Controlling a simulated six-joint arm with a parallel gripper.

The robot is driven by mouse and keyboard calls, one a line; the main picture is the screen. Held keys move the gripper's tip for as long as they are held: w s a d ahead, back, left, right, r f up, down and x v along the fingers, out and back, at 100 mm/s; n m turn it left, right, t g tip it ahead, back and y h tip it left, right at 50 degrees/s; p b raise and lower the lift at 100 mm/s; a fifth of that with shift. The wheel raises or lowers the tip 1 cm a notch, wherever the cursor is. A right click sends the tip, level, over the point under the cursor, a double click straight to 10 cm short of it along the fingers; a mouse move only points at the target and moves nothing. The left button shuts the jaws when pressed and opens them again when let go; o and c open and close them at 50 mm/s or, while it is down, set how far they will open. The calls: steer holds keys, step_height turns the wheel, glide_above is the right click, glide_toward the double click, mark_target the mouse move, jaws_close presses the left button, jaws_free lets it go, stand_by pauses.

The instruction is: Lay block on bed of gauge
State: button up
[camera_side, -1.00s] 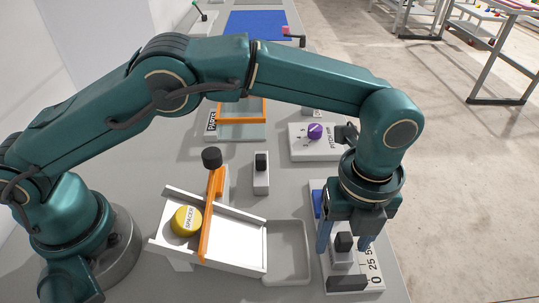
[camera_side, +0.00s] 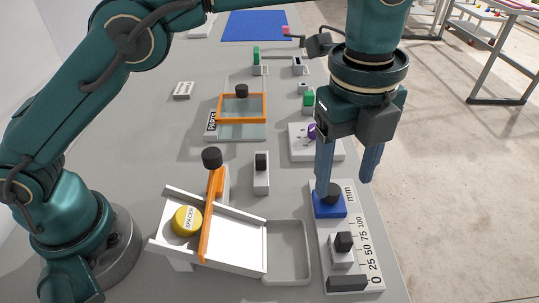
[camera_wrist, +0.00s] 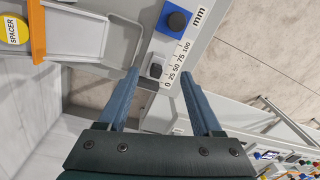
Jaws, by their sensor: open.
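The gauge (camera_side: 368,275) is a white strip with a millimetre scale along its right side. A small pale block (camera_side: 341,257) with a black knob lies on its bed, near the 0 end and a dark end stop (camera_side: 347,283). A blue piece (camera_side: 322,207) with a black knob sits farther up the bed. My gripper (camera_side: 345,187) is open and empty, its fingers pointing down above the gauge near the blue piece. In the wrist view the block (camera_wrist: 155,70) shows between the open fingers (camera_wrist: 160,72), and the blue piece (camera_wrist: 168,31) beyond.
A white chute (camera_side: 232,238) holds a yellow spacer (camera_side: 187,220) behind an orange bar (camera_side: 212,215). An empty grey tray (camera_side: 289,277) lies left of the gauge. A similar knobbed block (camera_side: 261,182) stands beyond it. A white box with a purple dial (camera_side: 325,152) stands behind the gauge.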

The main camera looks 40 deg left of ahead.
steer(key=s+a+r+n+t, duration=0.1)
steer(key=s+a+r+n, duration=0.1)
steer(key=a+r+n, duration=0.35)
steer(key=s+a+r+n+t, duration=0.2)
steer(key=a+n, duration=0.5)
steer(key=a, duration=0.2)
steer(key=s+a+f+n+t, duration=0.2)
steer(key=s+a+f+n, duration=0.3)
steer(key=s+a+n, duration=0.2)
steer(key=s+n, duration=0.2)
steer(key=n, duration=0.2)
steer(key=shift+f, duration=0.35)
